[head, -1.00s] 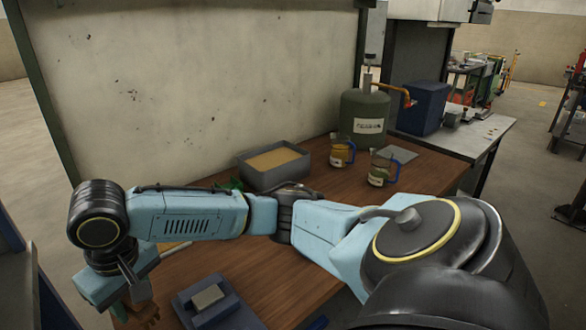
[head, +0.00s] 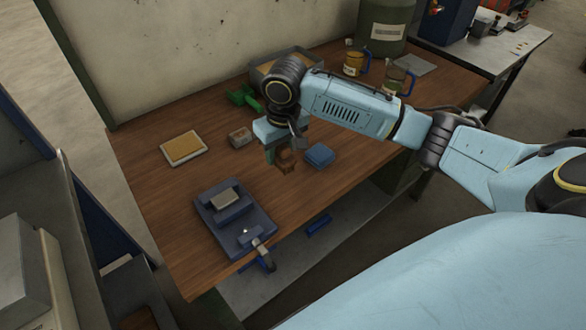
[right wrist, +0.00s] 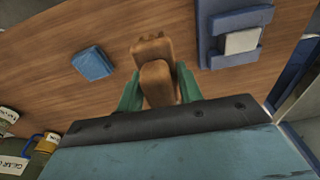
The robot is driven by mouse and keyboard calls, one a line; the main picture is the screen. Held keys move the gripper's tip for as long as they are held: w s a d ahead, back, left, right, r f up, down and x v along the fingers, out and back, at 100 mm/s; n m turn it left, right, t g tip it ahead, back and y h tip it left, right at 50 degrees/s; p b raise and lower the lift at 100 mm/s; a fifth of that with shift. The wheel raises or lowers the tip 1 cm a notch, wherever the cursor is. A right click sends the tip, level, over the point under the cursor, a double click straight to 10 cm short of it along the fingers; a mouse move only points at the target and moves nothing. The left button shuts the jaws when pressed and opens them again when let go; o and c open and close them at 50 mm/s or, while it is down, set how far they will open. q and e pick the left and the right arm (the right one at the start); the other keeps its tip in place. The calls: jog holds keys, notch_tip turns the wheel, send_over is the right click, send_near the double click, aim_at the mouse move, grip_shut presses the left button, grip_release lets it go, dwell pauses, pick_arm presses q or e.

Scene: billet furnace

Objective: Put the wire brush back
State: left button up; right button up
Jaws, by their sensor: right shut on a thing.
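The wire brush (head: 286,163), with a brown wooden body, is held in my right gripper (head: 281,148) over the wooden table in the head view. In the right wrist view the brush (right wrist: 154,72) sticks out between the two green fingers of my right gripper (right wrist: 158,88), which are shut on it. Its bristles cannot be made out. The gap between brush and table top is hard to judge. My left gripper is not in view.
A blue folded cloth or pad (head: 319,155) lies right of the brush. A blue fixture (head: 262,222) with a grey block stands at the front. A small brown block (head: 240,137), a yellow-topped pad (head: 184,148), a grey tray (head: 258,70) and mugs (head: 353,64) share the table (head: 160,200).

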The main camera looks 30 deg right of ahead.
jog(key=f, duration=0.2)
jog(key=d+f, duration=0.1)
jog(key=f, duration=0.1)
jog(key=d+f, duration=0.1)
jog(key=f, duration=0.1)
jog(key=shift+w+d+f, duration=0.25)
jog(key=shift+f, duration=2.2)
jog(key=shift+f, duration=0.15)
jog(key=o, duration=1)
jog(key=shift+c, duration=0.2)
notch_tip(320, 180, up, 12)
jog(key=s+p, duration=0.1)
jog(key=shift+s+d, duration=0.15)
jog(key=shift+s, duration=0.05)
